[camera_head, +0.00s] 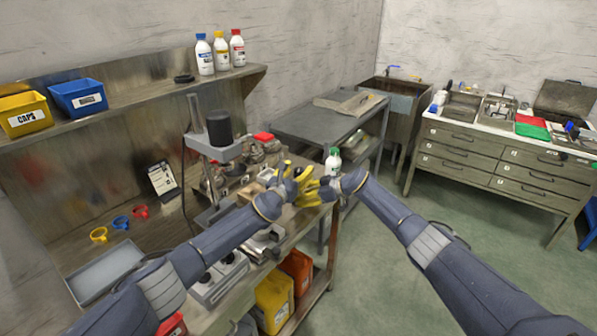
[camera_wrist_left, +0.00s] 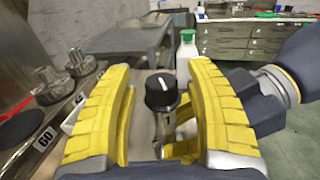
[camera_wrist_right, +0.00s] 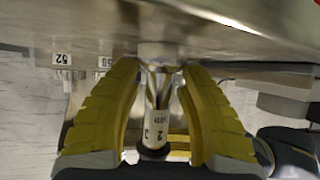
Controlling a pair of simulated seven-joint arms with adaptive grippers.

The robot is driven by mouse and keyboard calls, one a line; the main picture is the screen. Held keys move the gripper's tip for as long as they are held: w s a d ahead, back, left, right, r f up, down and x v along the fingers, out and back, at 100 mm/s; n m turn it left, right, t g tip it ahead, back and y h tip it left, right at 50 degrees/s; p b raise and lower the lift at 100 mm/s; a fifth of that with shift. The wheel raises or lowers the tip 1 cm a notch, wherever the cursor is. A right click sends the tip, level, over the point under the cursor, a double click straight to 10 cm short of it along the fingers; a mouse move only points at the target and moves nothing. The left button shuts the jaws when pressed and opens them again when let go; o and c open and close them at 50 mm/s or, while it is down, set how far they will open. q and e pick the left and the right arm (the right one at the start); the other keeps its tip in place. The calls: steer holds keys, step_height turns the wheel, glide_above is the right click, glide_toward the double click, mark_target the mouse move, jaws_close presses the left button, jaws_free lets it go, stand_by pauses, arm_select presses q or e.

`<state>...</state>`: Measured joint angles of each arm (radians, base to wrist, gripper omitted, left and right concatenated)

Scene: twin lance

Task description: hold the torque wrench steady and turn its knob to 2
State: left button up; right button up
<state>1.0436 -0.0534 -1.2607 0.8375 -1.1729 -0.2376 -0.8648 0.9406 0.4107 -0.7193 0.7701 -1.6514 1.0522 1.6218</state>
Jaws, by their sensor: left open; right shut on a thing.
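The torque wrench's black knob (camera_wrist_left: 161,92) shows in the left wrist view with a white pointer line on its top. My left gripper (camera_wrist_left: 160,72) is open, its yellow fingers on either side of the knob with gaps visible. In the right wrist view my right gripper (camera_wrist_right: 160,70) is shut on the torque wrench (camera_wrist_right: 156,122), a metal shaft with a pale, marked label. A "2" seems readable on it; the other marks are unclear. In the head view both grippers meet above the bench edge, the left (camera_head: 290,182) higher than the right (camera_head: 310,191), hiding most of the wrench.
A white bottle with a green cap (camera_head: 333,161) stands just beyond my right gripper. The workbench (camera_head: 135,232) holds a black-topped stand (camera_head: 218,128), a tray (camera_head: 104,273) and coloured rings. A grey side table (camera_head: 310,122) stands behind. Open floor lies to the right.

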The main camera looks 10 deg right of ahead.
arm_select(q)
steer(key=shift+o, duration=0.3)
steer(key=c, duration=1.2)
steer(key=shift+d+r+n+t+y, duration=0.1)
steer(key=shift+r+n+t+y, duration=0.1)
steer(key=shift+n+t+y, duration=0.25)
steer(key=shift+c, duration=0.2)
steer(key=shift+y, duration=0.25)
jaws_close()
steer(key=shift+d+f+n+t+y, duration=0.1)
steer(key=shift+n+t+y, duration=0.95)
steer(key=shift+n+y, duration=0.65)
steer(key=shift+n+t+y, duration=0.4)
steer(key=shift+n+y, duration=0.25)
steer(key=shift+y, duration=1.05)
steer(key=o, duration=1.2)
jaws_free()
steer(key=shift+f, duration=0.1)
